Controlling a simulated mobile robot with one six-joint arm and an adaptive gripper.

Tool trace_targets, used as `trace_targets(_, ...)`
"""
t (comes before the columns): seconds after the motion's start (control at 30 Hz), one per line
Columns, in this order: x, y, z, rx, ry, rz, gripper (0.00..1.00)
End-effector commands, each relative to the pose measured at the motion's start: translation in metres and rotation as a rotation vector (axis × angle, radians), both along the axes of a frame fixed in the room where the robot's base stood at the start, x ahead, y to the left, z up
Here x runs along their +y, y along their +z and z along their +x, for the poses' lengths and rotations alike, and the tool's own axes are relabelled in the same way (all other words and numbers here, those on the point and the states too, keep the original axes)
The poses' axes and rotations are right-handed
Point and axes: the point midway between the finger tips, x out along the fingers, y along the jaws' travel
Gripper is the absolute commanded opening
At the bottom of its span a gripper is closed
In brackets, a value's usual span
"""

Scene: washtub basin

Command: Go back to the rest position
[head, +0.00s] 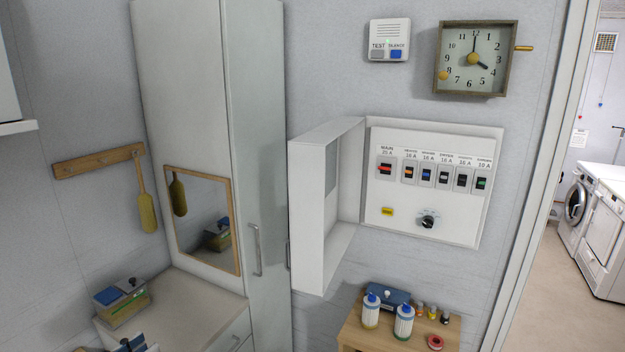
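My gripper does not show in the head view, so its pose and whether it holds anything cannot be seen. The task names no other object. The view faces a grey wall with an open white breaker panel (433,215). Its box-like cover (310,222) is swung out to the left.
A tall pale cabinet (262,130) stands left of the panel. A counter (195,300) holds a box with a blue top (122,302); a partly cut-off item sits at the bottom edge. A small wooden table (365,335) holds bottles. A doorway at right shows washing machines (605,235) and open floor.

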Motion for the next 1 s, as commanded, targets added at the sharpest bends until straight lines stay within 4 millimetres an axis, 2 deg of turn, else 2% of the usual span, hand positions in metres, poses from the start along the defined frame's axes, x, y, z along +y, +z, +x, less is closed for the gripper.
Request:
trace_targets(0.03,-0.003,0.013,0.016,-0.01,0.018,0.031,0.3)
trace_targets(0.17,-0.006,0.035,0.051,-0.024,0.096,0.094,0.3)
trace_targets(0.37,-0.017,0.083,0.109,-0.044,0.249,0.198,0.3)
trace_targets(0.47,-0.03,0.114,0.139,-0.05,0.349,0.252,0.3)
trace_targets(0.53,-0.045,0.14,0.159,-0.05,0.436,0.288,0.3)
trace_targets(0.63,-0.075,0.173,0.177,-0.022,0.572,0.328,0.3)
trace_targets(0.73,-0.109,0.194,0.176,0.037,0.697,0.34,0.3)
trace_targets(0.8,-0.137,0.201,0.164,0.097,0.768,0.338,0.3)
trace_targets(0.9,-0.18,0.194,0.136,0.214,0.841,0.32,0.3)
trace_targets(0.97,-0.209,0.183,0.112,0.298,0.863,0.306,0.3)
trace_targets(1.0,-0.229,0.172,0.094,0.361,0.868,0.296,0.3)
